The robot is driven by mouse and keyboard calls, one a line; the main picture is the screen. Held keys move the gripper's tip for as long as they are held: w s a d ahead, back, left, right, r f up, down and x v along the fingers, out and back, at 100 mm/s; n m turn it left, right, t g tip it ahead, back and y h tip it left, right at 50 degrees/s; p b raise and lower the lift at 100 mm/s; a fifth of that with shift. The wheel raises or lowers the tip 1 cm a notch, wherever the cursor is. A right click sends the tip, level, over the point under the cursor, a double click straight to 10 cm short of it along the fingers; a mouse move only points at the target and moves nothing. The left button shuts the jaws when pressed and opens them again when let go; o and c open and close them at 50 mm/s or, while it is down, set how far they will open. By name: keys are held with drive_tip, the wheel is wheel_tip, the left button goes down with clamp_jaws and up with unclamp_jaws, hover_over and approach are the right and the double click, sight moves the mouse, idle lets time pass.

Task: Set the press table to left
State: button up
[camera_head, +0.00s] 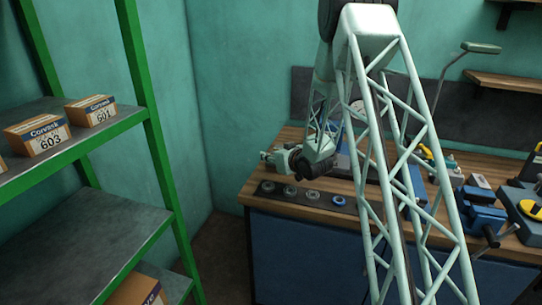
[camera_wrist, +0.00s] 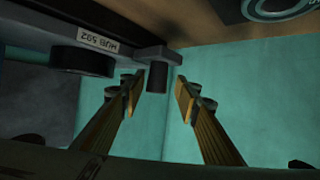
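A blue press-like unit (camera_head: 357,164) stands on the workbench, mostly hidden behind my arm. I cannot tell its table apart in the camera_head view. My gripper (camera_head: 272,158) is over the left part of the bench, small and pointing left. In the camera_wrist view my gripper (camera_wrist: 158,88) is open, with its two fingers apart. A dark cylindrical knob (camera_wrist: 157,80) on a grey bracket shows in the gap between the fingertips; I cannot tell whether they touch it. Left of it are a label reading "HUB 592" (camera_wrist: 99,42) and a dark round part (camera_wrist: 82,62).
A black strip (camera_head: 314,199) with several round rings lies along the wooden bench's (camera_head: 275,213) front left edge. A blue vise (camera_head: 481,214) and tools stand at right. A green shelf rack (camera_head: 150,130) with boxes stands at left, with open space between it and the bench.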

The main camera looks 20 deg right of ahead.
drive_tip(key=shift+s+d, duration=0.1)
drive_tip(key=shift+s, duration=0.05)
drive_tip(key=shift+v, duration=0.85)
drive_tip(key=v, duration=1)
drive_tip(key=shift+r, duration=0.1)
